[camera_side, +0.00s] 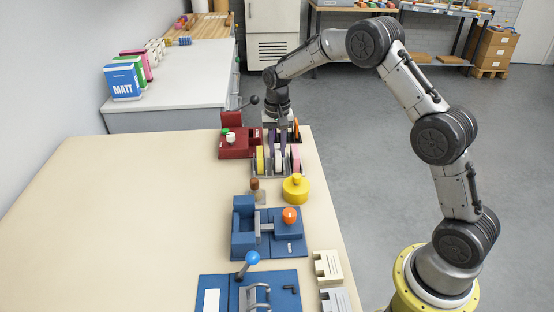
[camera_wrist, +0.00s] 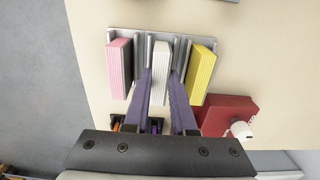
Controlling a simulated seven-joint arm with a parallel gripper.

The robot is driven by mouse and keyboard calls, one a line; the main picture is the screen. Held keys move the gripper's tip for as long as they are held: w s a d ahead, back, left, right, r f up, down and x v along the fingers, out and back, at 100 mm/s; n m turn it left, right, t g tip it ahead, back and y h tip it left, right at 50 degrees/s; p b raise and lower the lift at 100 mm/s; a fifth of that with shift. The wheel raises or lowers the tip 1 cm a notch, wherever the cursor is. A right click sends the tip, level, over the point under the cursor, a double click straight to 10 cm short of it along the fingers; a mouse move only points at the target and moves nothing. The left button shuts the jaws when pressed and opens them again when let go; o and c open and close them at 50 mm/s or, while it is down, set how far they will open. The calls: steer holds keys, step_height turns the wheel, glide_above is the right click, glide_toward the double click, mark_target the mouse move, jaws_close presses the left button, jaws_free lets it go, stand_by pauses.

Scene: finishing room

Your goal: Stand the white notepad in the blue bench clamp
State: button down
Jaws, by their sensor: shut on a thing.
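The white notepad (camera_wrist: 161,60) stands on edge in the middle slot of a grey rack (camera_wrist: 133,34), between a pink pad (camera_wrist: 120,70) and a yellow pad (camera_wrist: 201,70). My gripper (camera_wrist: 161,78) has its purple fingers shut on the notepad, one on each side. In the side view my gripper (camera_side: 277,142) reaches down from above at the rack, and the white notepad (camera_side: 278,162) shows in its middle slot. The blue bench clamp (camera_side: 243,228), with an orange ball knob, sits nearer the camera on the bench. Its jaw gap looks empty.
A red fixture (camera_side: 234,148) stands close beside the rack. A yellow round pot (camera_side: 296,189) and a small brown-topped item (camera_side: 254,188) sit between rack and clamp. A blue base (camera_side: 219,283) with a blue-ball lever lies in front. The bench's left side is clear.

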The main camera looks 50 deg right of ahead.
mark_target(277, 150)
steer(key=shift+r, duration=3.5)
steer(key=shift+r, duration=0.3)
step_height(277, 150, up, 4)
steer(key=s+a, duration=0.5)
steer(key=a, duration=0.6)
steer(key=s+a, duration=0.6)
steer(key=a, duration=0.6)
steer(key=shift+w+a+f, duration=0.1)
steer(key=shift+w+f, duration=0.05)
steer(key=shift+f, duration=5.25)
steer(key=shift+f, duration=0.6)
